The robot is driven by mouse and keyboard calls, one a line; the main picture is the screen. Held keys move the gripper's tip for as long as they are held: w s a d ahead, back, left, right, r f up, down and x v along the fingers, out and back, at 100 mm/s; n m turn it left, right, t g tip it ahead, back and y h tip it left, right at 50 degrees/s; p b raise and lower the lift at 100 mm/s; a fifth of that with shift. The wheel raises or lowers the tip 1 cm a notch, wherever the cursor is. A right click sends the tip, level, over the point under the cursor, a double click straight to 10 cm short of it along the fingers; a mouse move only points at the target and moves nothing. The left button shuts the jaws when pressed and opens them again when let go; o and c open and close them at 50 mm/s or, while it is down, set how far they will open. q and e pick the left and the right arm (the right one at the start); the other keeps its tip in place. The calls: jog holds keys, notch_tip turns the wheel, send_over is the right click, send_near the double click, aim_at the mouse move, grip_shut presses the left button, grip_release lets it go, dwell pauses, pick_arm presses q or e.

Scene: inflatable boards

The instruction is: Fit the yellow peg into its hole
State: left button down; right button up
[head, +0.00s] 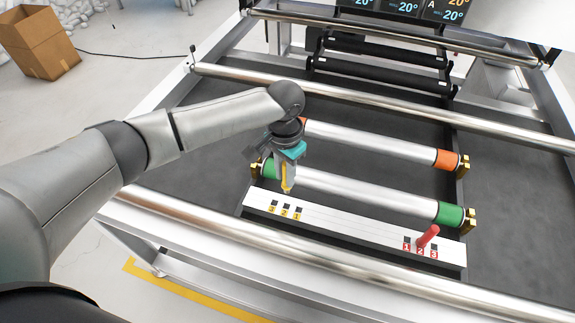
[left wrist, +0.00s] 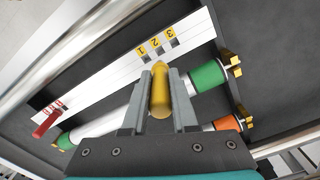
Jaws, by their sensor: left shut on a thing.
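My left gripper (head: 285,178) is shut on the yellow peg (head: 287,187), which points down above the left end of the white board (head: 350,225). In the left wrist view the yellow peg (left wrist: 160,95) sits between the two fingers of the left gripper (left wrist: 160,76). Its tip shows near the yellow-numbered holes (left wrist: 160,50) and looks apart from them. These holes, dark squares labelled 1, 2 and 3, look empty; they also show in the head view (head: 288,208). My right gripper is not in view.
A red peg (head: 428,236) stands tilted at the red-numbered holes on the board's right end. Behind the board lie a roller with green ends (head: 350,191) and one with orange ends (head: 370,142). A metal rail (head: 300,263) runs in front.

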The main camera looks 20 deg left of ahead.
aim_at(285, 188)
pick_arm(q)
jog(key=shift+s, duration=0.15)
jog(key=shift+r+p, duration=0.1)
jog(key=shift+p, duration=0.55)
notch_tip(285, 188, down, 4)
jog(key=shift+r+b, duration=0.2)
jog(key=shift+b, duration=0.75)
jog(key=shift+f+b, duration=0.6)
jog(key=shift+f, duration=0.6)
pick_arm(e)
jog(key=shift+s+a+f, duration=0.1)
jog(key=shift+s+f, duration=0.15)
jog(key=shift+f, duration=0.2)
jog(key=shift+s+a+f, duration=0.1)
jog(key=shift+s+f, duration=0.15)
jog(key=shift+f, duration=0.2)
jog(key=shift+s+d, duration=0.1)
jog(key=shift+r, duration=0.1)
pick_arm(q)
jog(key=shift+p, duration=0.45)
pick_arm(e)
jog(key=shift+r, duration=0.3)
pick_arm(q)
jog(key=shift+p, duration=0.45)
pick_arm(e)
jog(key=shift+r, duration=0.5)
pick_arm(q)
jog(key=shift+p, duration=0.3)
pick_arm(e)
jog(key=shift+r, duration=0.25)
